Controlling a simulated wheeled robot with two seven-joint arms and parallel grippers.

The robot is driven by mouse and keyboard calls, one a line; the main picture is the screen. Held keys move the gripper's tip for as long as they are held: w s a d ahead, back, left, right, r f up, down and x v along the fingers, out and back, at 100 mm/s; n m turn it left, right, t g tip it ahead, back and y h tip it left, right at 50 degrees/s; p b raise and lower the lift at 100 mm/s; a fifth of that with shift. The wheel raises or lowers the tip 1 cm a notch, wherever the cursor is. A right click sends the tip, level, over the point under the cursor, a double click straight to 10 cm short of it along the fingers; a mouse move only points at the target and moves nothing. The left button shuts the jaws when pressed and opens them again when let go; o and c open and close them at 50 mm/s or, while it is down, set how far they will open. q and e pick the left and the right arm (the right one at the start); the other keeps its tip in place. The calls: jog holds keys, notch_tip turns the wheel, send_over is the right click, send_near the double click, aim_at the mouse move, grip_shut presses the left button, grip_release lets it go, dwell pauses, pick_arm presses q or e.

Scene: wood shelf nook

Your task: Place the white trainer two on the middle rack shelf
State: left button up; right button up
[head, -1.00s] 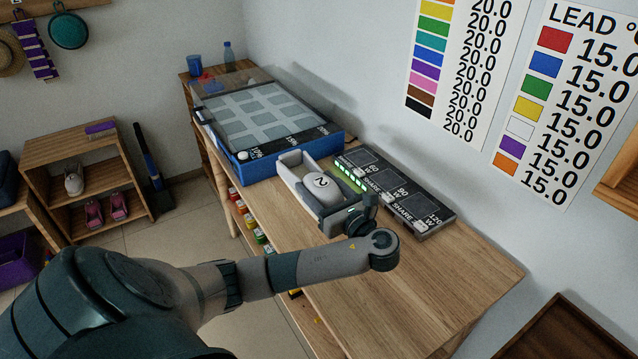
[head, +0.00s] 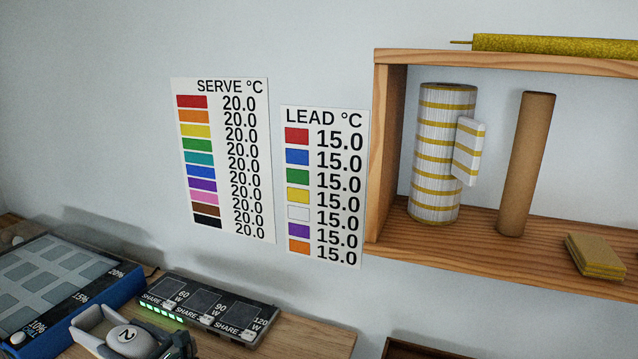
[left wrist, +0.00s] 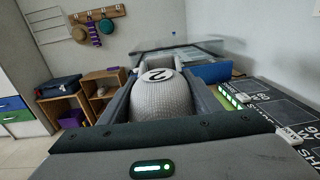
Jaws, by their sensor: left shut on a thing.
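The white trainer two (head: 128,338), a pale grey-white shoe with a "2" on a round patch, sits between the jaws of my left gripper (head: 98,318) at the bottom left of the head view. In the left wrist view the white trainer two (left wrist: 160,95) fills the space between the dark fingers (left wrist: 163,70), which are shut on it. The wooden rack (left wrist: 103,76) is small and far off in the left wrist view, and its shelves are too small to tell apart. My right gripper is in neither view.
A blue-framed panel (head: 125,288) and a dark share board (head: 208,305) lie on the wooden table (head: 310,338) by the gripper. Two charts hang on the wall. A wooden wall shelf (head: 480,248) at right holds a striped roll (head: 440,150) and a brown tube (head: 525,165).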

aim_at(154, 338)
pick_arm(q)
jog(key=d+m+t+h, duration=0.1)
jog(key=w+d+m+t+h, duration=0.1)
jog(key=d+t, duration=0.1)
jog(key=w+d+m+t+h, duration=0.1)
jog(key=d+m+t, duration=0.1)
jog(key=shift+d+f, duration=0.15)
jog(key=shift+f, duration=0.15)
jog(key=s+d+r+m+t+h, duration=0.2)
jog(key=d+m+h, duration=0.3)
jog(key=d, duration=0.5)
jog(key=s+d+r+m+t+h, duration=0.2)
jog(key=d+r+m+t+h, duration=0.2)
jog(key=d+h, duration=0.5)
jog(key=shift+d+r+m+t, duration=0.2)
jog(key=shift+d+m+t, duration=0.5)
jog(key=shift+d, duration=0.05)
jog(key=shift+s+f, duration=0.1)
jog(key=s+f, duration=0.3)
jog(key=s, duration=0.6)
jog(key=shift+s+f, duration=0.2)
